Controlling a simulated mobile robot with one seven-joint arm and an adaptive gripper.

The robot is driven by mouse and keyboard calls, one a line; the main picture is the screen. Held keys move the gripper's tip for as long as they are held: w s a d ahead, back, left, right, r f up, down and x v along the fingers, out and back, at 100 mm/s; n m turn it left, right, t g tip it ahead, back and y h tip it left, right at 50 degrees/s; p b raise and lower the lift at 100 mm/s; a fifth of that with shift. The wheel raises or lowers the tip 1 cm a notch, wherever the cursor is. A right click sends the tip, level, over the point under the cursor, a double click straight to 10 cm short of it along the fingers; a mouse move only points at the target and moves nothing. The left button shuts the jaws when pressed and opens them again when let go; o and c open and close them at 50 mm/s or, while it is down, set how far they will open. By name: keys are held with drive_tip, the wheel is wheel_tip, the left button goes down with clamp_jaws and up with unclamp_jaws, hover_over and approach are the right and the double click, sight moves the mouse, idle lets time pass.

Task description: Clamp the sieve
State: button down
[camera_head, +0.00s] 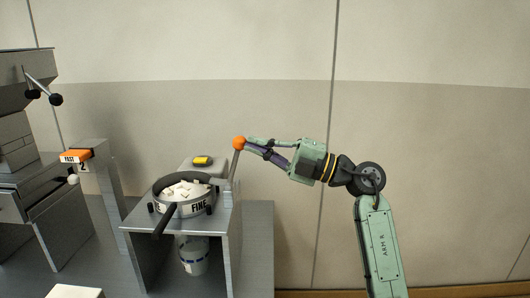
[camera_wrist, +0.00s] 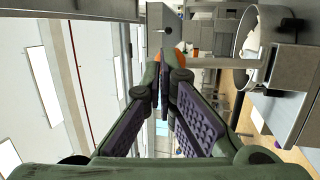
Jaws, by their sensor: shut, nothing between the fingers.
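The sieve (camera_head: 197,209) is a round grey pan labelled FINE, holding white pieces, on top of a grey stand (camera_head: 231,230). A black handle (camera_head: 164,221) slants down from its front. A grey lever (camera_head: 234,166) with an orange ball (camera_head: 239,143) stands nearly upright at the stand's right. My gripper (camera_head: 248,145) reaches in from the right, its tips at the ball. The fingers look shut in the wrist view (camera_wrist: 166,72), with purple pads showing. Part of the orange ball (camera_wrist: 181,58) shows behind the tips. I cannot tell whether they touch it.
A yellow-topped block (camera_head: 203,161) sits behind the sieve. A white bucket (camera_head: 192,256) stands under the stand. At left are a post with an orange FAST block (camera_head: 75,156) and a grey machine (camera_head: 22,130) with black-knobbed levers. The wall to the right is bare.

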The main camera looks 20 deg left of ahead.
drive_tip(key=shift+s+a+r, duration=0.15)
drive_tip(key=shift+a+r, duration=0.1)
drive_tip(key=shift+a, duration=0.2)
drive_tip(key=shift+s+a+r, duration=0.15)
drive_tip(key=shift+a+r, duration=0.1)
drive_tip(key=shift+a, duration=0.2)
